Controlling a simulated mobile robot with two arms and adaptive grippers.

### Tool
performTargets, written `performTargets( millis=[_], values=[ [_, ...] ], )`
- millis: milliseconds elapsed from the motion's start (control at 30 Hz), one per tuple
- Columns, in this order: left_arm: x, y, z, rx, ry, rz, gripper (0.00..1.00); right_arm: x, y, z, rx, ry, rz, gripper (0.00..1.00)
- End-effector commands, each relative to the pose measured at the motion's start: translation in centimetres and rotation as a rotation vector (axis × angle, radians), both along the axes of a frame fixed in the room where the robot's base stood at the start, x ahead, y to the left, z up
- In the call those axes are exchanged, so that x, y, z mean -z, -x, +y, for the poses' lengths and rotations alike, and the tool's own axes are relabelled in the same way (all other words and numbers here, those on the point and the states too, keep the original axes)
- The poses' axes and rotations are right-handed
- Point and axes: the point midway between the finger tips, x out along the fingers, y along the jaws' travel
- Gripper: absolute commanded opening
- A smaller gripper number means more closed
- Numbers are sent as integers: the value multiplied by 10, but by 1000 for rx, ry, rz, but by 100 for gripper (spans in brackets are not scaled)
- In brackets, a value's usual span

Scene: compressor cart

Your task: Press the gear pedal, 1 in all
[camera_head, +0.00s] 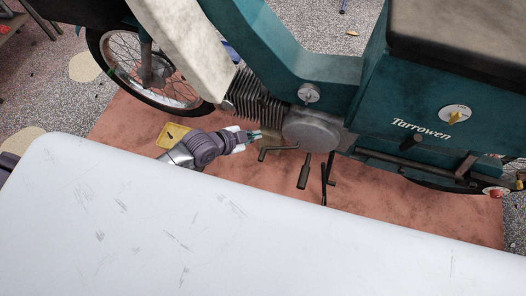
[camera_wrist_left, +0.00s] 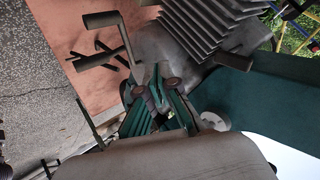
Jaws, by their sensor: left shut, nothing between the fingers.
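The teal moped stands side-on, with its round grey engine cover (camera_head: 312,130) in the middle of the head view. A thin bent lever, which looks like the gear pedal (camera_head: 280,149), runs from below the cover toward the left. My left gripper (camera_head: 256,135) is shut and empty, just above and left of the lever's free end. I cannot tell whether they touch. In the left wrist view, the green fingertips (camera_wrist_left: 157,82) are together in front of the engine. A bent lever with a round peg (camera_wrist_left: 103,19) shows up and left of them. My right gripper is not in view.
A white scratched surface (camera_head: 180,235) fills the front. Finned cylinder (camera_head: 255,97) stands close behind my left gripper. A dark peg (camera_head: 304,172) and a thin stand-like bar (camera_head: 325,184) hang right of the lever. A yellow item (camera_head: 172,136) lies on the red mat (camera_head: 245,170).

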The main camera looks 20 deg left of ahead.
Motion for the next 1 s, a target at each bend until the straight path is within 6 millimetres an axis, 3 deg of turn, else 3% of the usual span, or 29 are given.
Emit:
performTargets(
  millis=[367, 800, 1000],
  values=[
    [11, 0, -1, -3, 1, 1, 0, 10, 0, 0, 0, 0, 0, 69],
    [70, 1, -11, -3, 2, 1, 0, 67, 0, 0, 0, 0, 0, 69],
    [85, 0, -14, -2, 0, 0, 0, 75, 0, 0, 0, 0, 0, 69]
  ],
)
